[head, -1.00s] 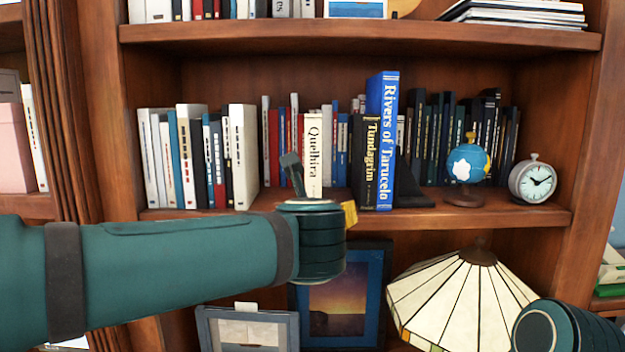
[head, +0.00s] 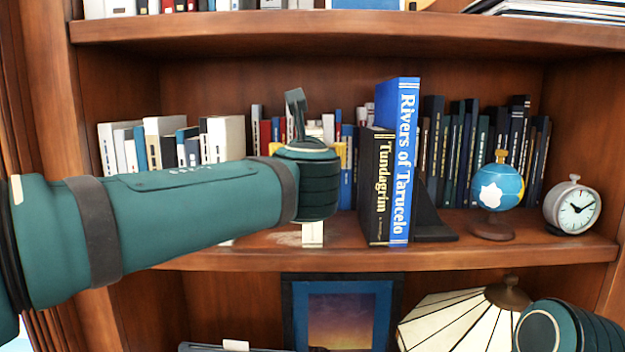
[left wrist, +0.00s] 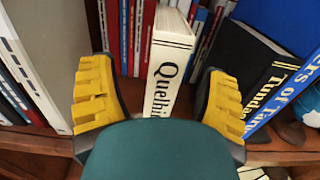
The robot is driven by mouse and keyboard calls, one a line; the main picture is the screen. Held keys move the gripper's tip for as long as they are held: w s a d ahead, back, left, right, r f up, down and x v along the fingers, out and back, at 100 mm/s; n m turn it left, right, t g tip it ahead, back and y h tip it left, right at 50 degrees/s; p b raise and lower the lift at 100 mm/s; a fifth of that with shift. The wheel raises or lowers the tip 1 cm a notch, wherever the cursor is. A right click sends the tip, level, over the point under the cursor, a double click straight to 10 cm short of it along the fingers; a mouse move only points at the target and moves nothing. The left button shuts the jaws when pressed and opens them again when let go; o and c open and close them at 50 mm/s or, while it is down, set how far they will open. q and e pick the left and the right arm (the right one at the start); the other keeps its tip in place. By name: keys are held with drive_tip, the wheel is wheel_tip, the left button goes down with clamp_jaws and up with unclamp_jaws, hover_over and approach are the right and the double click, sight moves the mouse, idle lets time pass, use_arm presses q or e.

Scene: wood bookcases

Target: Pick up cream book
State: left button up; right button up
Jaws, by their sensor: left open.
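The cream book (left wrist: 172,60), with "Quelhira" in black on its spine, stands upright on the middle shelf. In the head view its lower end (head: 313,234) shows below my left wrist, and most of it is hidden. My left gripper (left wrist: 160,90) is open, with one yellow finger on each side of the cream book's spine. A gap shows between each finger and the book. In the head view the left gripper (head: 308,150) is mostly behind my wrist. My right gripper is out of view; only part of my right arm shows at lower right.
The black "Tundagrim" book (head: 377,190) and blue "Rivers of Tarucelo" book (head: 403,165) stand close on the right. A pale book (left wrist: 45,50) stands left of the left finger. A globe (head: 497,190), a clock (head: 573,207) and the shelf above (head: 350,36) are nearby.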

use_arm(q)
drive_tip(key=w+p, duration=0.1)
drive_tip(key=w, duration=0.5)
drive_tip(key=shift+w+d+f, duration=0.3)
drive_tip(key=shift+d+f, duration=0.05)
drive_tip(key=shift+f, duration=0.1)
drive_tip(key=shift+c, duration=0.2)
clamp_jaws()
drive_tip(key=shift+r, duration=0.15)
